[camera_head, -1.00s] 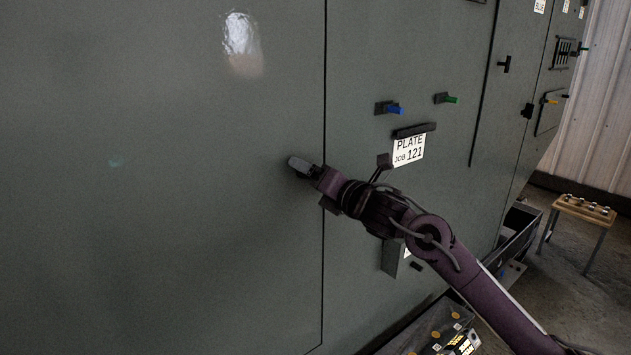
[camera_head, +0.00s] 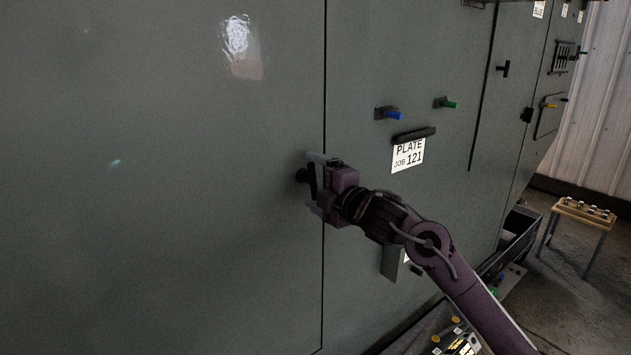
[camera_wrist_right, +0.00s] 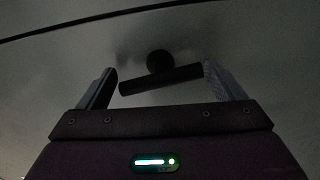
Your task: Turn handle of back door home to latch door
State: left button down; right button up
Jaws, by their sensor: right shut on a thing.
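The back door (camera_head: 160,200) is a large flat grey-green panel, its right edge at a thin vertical seam. Its dark T-shaped handle (camera_head: 312,181) is near that edge, with the bar close to upright in the head view. My right gripper (camera_head: 317,184) has one finger above the bar and one below it, shut on its ends. In the right wrist view the handle (camera_wrist_right: 160,80) lies between the fingers of my right gripper (camera_wrist_right: 160,84), its bar slightly tilted and its round hub behind. The latch is hidden. My left gripper is not in view.
Right of the seam are a blue knob (camera_head: 394,115), a green knob (camera_head: 449,104), a dark ledge (camera_head: 414,134) and a PLATE JOB 121 label (camera_head: 408,154). An open dark bin (camera_head: 519,228) is low on the right.

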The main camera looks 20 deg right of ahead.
jog(key=shift+m, duration=0.7)
jog(key=o, duration=0.7)
jog(key=shift+o, duration=0.2)
jog(key=b+v, duration=0.2)
jog(key=v, duration=0.5)
jog(key=shift+s+d+b, duration=0.15)
jog(key=shift+s+b, duration=0.2)
jog(key=shift+b, duration=0.05)
